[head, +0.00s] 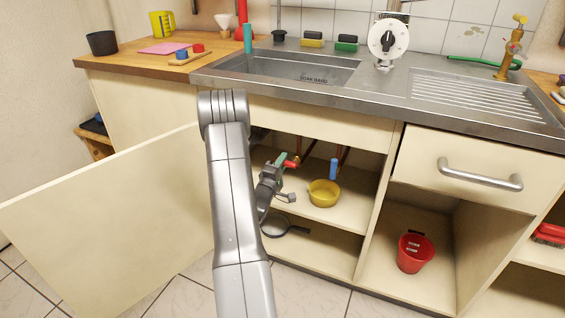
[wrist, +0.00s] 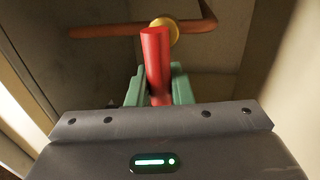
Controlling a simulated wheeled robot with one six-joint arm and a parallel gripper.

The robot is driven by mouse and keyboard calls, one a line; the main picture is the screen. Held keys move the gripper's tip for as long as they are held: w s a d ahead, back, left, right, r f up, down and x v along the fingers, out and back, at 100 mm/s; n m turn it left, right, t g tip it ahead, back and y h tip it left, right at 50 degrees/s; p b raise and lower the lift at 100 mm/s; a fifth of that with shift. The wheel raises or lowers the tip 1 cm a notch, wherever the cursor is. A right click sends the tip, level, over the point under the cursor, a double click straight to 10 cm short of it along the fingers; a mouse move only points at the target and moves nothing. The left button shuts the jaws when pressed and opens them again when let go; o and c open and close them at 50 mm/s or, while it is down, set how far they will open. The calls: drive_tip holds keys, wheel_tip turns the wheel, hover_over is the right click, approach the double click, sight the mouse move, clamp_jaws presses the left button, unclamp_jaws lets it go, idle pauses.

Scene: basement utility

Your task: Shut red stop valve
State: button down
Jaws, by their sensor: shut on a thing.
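The red stop valve shows in the wrist view as a red lever handle (wrist: 157,60) with a yellow-brass body (wrist: 166,27) at its far end, on a copper pipe. My gripper (wrist: 158,88) has its green-tipped fingers on both sides of the red handle and is shut on it. In the head view my gripper (head: 278,165) is inside the open cabinet under the sink, at the red handle (head: 291,162). My arm hides part of the cabinet there. The near end of the handle is hidden by the gripper's body in the wrist view.
The cabinet door (head: 110,225) stands open at the left. A yellow bowl (head: 323,193) and a blue cylinder (head: 334,168) stand on the shelf to the right of the gripper. A dark pan (head: 286,228) lies on the lower shelf. A red bucket (head: 414,253) is in the right compartment.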

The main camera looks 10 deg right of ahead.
drive_tip(key=shift+f, duration=0.1)
idle(0.3)
drive_tip(key=c, duration=1.3)
unclamp_jaws()
drive_tip(key=shift+s, duration=0.1)
drive_tip(key=p+v, duration=0.2)
drive_tip(key=v, duration=1.1)
drive_tip(key=shift+s+a, duration=0.2)
drive_tip(key=shift+s, duration=0.05)
drive_tip(key=b+x, duration=0.2)
drive_tip(key=x, duration=1.2)
drive_tip(key=shift+s+a, duration=0.1)
drive_tip(key=shift+s, duration=0.05)
